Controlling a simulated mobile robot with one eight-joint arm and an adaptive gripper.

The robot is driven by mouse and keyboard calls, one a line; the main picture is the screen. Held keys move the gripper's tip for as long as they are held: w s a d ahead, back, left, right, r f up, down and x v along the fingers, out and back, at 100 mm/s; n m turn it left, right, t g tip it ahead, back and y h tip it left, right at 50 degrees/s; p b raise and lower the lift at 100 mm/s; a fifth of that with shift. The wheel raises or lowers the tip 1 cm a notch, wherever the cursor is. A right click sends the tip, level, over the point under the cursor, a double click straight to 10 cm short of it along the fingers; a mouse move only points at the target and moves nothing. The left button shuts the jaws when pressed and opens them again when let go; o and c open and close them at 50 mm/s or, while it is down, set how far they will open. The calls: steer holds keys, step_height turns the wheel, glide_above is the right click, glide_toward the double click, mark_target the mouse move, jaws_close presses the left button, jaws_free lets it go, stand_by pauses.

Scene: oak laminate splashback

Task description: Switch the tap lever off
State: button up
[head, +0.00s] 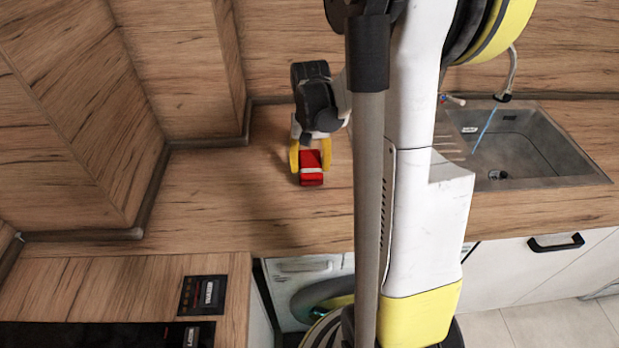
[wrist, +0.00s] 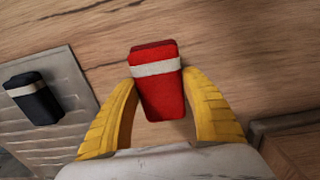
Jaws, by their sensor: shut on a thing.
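The tap (head: 513,72) stands at the sink's back edge in the head view, with a curved metal spout. A blue stream of water (head: 487,127) runs from it into the sink. A short lever (head: 453,99) shows left of the spout, beside my arm. My gripper (head: 310,164), with yellow fingers, is well left of the tap, over the counter. It is shut on a red block with a white band (head: 311,177). The wrist view shows the block (wrist: 160,98) between both fingers (wrist: 160,84). I cannot tell whether the block touches the counter.
The grey sink (head: 597,176) is at the right, its drainboard partly hidden by my arm. A dark block with a pale band (wrist: 36,100) lies on the drainboard in the wrist view. Wooden panels (head: 70,120) bound the left. The counter (head: 215,200) left of my gripper is clear.

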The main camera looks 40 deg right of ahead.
mark_target(306, 161)
steer(key=shift+f+b, duration=0.75)
steer(key=shift+f, duration=1.05)
steer(key=shift+f, duration=0.2)
steer(key=o, duration=1.2)
steer(key=r+p, duration=0.1)
steer(key=r, duration=0.2)
steer(key=r+p, duration=0.1)
steer(key=r, duration=0.3)
steer(key=w+r+p, duration=0.1)
steer(key=r+p, duration=0.1)
steer(key=r, duration=0.1)
steer(key=shift+a+r, duration=0.2)
steer(key=shift+r, duration=0.1)
steer(key=s+a+r+n+t, duration=0.2)
steer(key=s+a+r, duration=0.1)
steer(key=a, duration=0.4)
steer(key=s+a+r+n+t, duration=0.2)
steer(key=s+a+r+n, duration=0.1)
steer(key=a, duration=0.4)
steer(key=s+a+r+n+t, duration=0.2)
steer(key=s+a+r+t, duration=0.1)
steer(key=a, duration=0.4)
steer(key=shift+s+a+r, duration=0.2)
steer(key=shift+s+r, duration=0.1)
steer(key=shift+s, duration=0.1)
